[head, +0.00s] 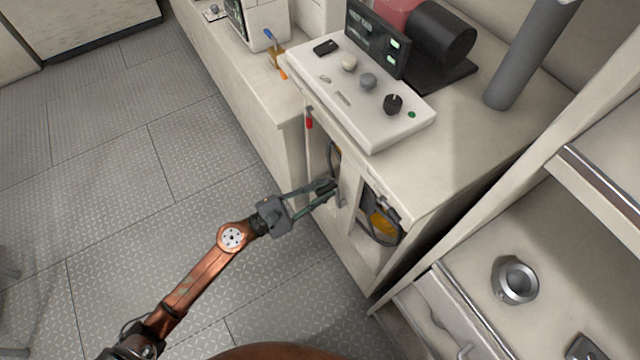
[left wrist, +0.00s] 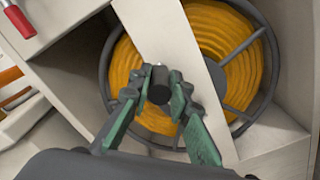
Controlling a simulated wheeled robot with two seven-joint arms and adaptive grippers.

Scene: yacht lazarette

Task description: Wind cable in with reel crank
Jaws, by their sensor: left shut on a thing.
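The cable reel with yellow-orange cable wound on it (left wrist: 228,38) sits inside the cabinet, behind a pale upright strip. In the head view the reel (head: 382,224) shows only partly in the cabinet opening. The dark round crank handle (left wrist: 159,86) stands out in front of the reel in the left wrist view. My left gripper (left wrist: 158,92) has its green-padded fingers on both sides of the handle and is shut on it. In the head view my left gripper (head: 328,190) is at the cabinet front, and its fingers partly hide the handle. My right gripper is in neither view.
A white control panel with knobs (head: 362,95) lies on the counter above the reel. A red-handled item (head: 309,120) hangs on the cabinet front near the gripper. The pale strip (left wrist: 180,50) crosses in front of the reel.

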